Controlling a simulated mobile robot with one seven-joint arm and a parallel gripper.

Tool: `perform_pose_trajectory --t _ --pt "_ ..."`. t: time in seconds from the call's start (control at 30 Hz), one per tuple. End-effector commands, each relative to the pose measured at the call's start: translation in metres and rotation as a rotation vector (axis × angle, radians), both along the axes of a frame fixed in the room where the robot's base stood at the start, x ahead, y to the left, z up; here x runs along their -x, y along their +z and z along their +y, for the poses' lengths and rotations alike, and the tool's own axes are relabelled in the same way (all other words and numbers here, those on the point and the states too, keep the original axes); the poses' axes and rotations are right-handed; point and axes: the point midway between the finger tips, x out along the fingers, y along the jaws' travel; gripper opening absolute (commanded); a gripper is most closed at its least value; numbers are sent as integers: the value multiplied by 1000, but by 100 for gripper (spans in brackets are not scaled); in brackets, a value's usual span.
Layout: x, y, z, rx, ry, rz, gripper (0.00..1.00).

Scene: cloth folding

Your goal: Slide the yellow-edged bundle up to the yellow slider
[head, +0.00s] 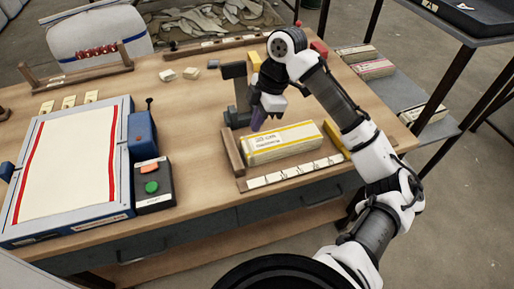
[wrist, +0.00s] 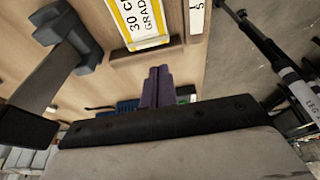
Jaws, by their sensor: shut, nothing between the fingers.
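The yellow-edged bundle (head: 283,148) is a cream block with a yellow band and printed label, lying flat on the table. Its near end also shows at the top of the wrist view (wrist: 138,22). A wooden stop (head: 233,152) stands at the bundle's left end. My gripper (head: 257,124) points down with purple fingers at the bundle's back left, apart from it in the wrist view (wrist: 157,88). The fingers are shut and empty.
A numbered strip (head: 292,174) runs along the bundle's front. A dark grey upright fixture (head: 236,92) stands close behind my gripper. A blue-framed press (head: 70,165) and a button box (head: 153,186) are at left. The table between the button box and the stop is clear.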

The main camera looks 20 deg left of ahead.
Motion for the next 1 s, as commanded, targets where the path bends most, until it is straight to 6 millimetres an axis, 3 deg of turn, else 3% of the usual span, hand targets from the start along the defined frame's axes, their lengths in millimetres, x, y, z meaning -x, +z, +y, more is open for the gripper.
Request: perform_pose_trajectory --t 0.27,0.7,1.0 --pt "11 -4 14 -21 -2 24 0" --pt "25 -72 34 -19 -3 25 0" --pt "28 -93 39 -19 -4 24 0"
